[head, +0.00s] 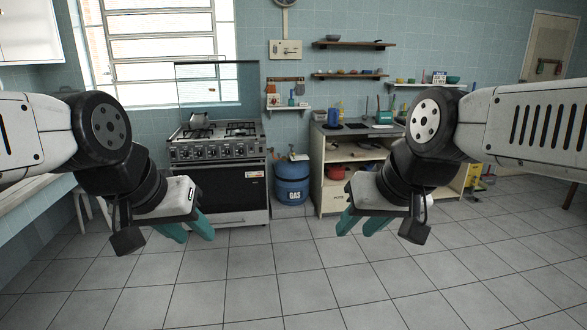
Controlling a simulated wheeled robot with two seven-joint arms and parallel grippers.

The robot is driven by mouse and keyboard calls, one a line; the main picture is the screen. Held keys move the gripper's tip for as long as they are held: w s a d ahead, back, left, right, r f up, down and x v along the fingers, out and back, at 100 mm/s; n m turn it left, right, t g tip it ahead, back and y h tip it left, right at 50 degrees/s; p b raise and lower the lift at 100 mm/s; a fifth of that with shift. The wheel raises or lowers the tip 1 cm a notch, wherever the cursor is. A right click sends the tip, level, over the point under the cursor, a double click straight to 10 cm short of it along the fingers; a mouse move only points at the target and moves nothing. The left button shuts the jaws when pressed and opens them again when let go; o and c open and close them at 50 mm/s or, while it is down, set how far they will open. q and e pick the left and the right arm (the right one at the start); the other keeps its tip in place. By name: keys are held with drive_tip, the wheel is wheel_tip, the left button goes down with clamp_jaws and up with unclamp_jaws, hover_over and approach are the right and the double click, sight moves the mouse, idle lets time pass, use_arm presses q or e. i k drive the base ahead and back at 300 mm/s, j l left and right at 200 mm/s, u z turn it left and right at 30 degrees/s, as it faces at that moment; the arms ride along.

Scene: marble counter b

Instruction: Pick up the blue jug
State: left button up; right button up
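A small blue upright thing (333,117), which may be the blue jug, stands on the dark-topped counter (360,129) by the back wall. It is too small to make out a handle or spout. My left gripper (189,231) hangs in front of the stove, its teal fingers apart with nothing between them. My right gripper (360,226) hangs in front of the shelving unit, also with its fingers apart and empty. Both grippers are in mid-air, well short of the counter.
A stove (217,163) stands at the back left, and a blue gas cylinder (292,183) is between it and the counter. Wall shelves (349,76) hold small items. A yellow floor sign (474,175) stands at right. The tiled floor (275,285) ahead is clear.

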sight(333, 115)
drive_tip(key=i+l+z, duration=0.1)
drive_tip(key=i+z, duration=0.35)
drive_tip(key=i, duration=3.7)
drive_tip(key=i+u, duration=0.2)
drive_tip(key=i, duration=0.25)
drive_tip(key=i+l+u, duration=0.2)
drive_tip(key=i, duration=0.25)
drive_tip(key=i+l+u, duration=0.15)
drive_tip(key=i, duration=0.3)
